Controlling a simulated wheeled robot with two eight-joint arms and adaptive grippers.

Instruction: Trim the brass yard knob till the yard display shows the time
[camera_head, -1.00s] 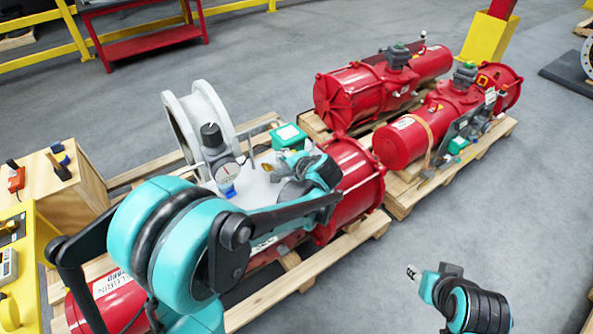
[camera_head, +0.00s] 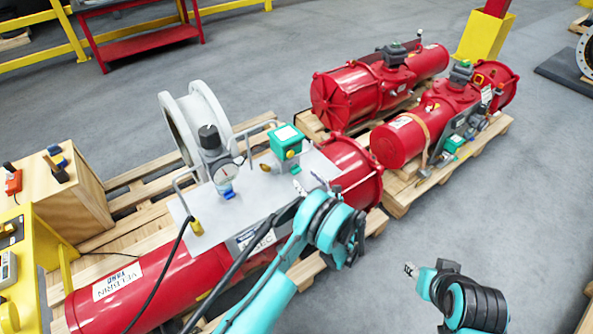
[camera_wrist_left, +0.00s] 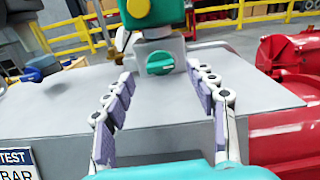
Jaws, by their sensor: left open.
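The green display box (camera_head: 286,138) stands on the grey plate of the near red actuator (camera_head: 130,280), labelled YARD. Its screen face is too small to read. A brass-coloured knob (camera_head: 265,167) is at its left; it shows partly in the left wrist view (camera_wrist_left: 121,40). A green knob (camera_wrist_left: 159,63) sits under the box, framed between my left fingers but not gripped. My left gripper (camera_head: 309,186) is open and empty, just in front of the box; its spread fingers show in the left wrist view (camera_wrist_left: 160,82). My right gripper (camera_head: 411,271) hangs over the floor, its jaws unclear.
A regulator with black cap and gauge (camera_head: 217,165) stands left of the box, between wire handles. A brass-coloured fitting (camera_head: 196,227) with a black cable is at the plate's front left. Two other red actuators (camera_head: 345,98) lie behind on pallets.

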